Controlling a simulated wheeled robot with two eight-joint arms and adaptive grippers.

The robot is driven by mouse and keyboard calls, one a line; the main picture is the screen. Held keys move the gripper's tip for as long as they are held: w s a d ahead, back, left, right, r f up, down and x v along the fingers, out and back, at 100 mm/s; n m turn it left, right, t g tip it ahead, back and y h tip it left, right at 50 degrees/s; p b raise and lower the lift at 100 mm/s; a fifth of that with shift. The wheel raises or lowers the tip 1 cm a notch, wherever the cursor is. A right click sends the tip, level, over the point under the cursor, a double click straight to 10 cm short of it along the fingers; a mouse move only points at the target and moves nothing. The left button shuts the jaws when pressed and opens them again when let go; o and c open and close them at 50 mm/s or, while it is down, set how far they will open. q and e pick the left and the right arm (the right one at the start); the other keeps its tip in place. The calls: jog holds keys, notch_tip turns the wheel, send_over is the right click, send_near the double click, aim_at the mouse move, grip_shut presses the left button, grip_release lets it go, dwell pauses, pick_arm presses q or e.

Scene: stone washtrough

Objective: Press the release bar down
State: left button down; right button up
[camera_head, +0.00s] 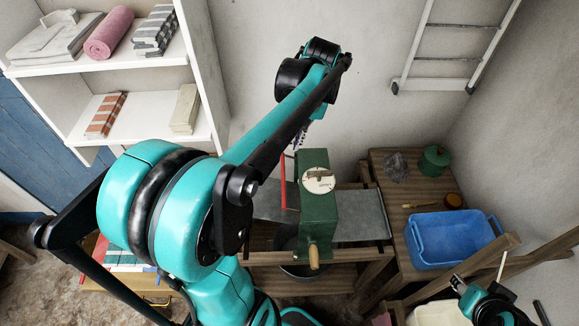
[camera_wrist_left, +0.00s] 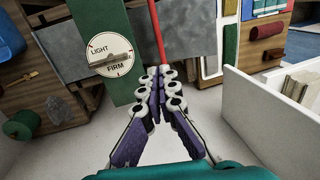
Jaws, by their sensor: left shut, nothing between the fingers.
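The red release bar (camera_head: 283,182) runs along the left side of a green mangle housing (camera_head: 314,222). In the left wrist view the red bar (camera_wrist_left: 159,32) comes down from the top edge toward my fingertips. My left gripper (camera_wrist_left: 160,72) is shut and empty, its tips at or close to the bar's visible end; I cannot tell whether they touch. In the head view, my arm hides most of it above the housing. A round white dial (camera_wrist_left: 110,55) marked LIGHT and FIRM sits on the green housing. Part of my right gripper (camera_head: 480,291) shows at the lower right, its fingers unclear.
A metal sheet (camera_head: 361,215) extends right of the housing, and a wooden handle (camera_head: 314,258) sticks out at its front. A blue tub (camera_head: 452,238) and green canister (camera_head: 434,160) stand on a wooden bench to the right. White shelves (camera_head: 140,105) with folded cloths stand left.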

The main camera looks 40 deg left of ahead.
pick_arm(q)
jog(key=b, duration=0.2)
send_near(283, 178)
jog(key=f, duration=0.4)
jog(key=a+f, duration=0.1)
jog(key=f, duration=0.1)
jog(key=shift+s+f, duration=0.25)
jog(key=shift+f, duration=0.15)
jog(key=shift+s+a+f+t+h, duration=0.1)
jog(key=shift+s+t+h, duration=0.1)
jog(key=shift+t+h, duration=0.1)
